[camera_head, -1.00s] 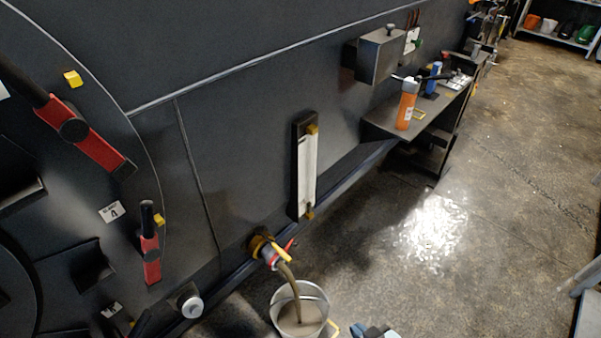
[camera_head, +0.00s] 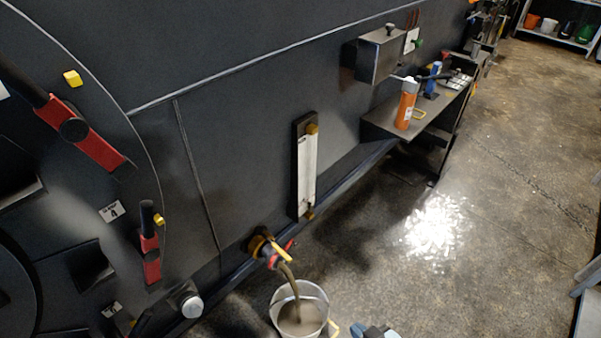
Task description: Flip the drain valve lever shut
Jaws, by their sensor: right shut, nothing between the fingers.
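The lever lies roughly along the outlet, slanting down to the right. Brownish liquid runs from the outlet into a bucket (camera_head: 275,316) on the floor below. What looks like my right gripper (camera_head: 376,331) shows as a dark and light-blue shape at the bottom edge, right of the bucket and apart from the lever. It is shut and empty; most of it is cut off. My left gripper is not in view.
Red-and-black handles (camera_head: 95,145) and (camera_head: 150,258) sit on the wall at left, above a round silver knob (camera_head: 191,306). A white gauge strip (camera_head: 307,170) is above the valve. A bench (camera_head: 425,120) carries an orange bottle (camera_head: 405,108).

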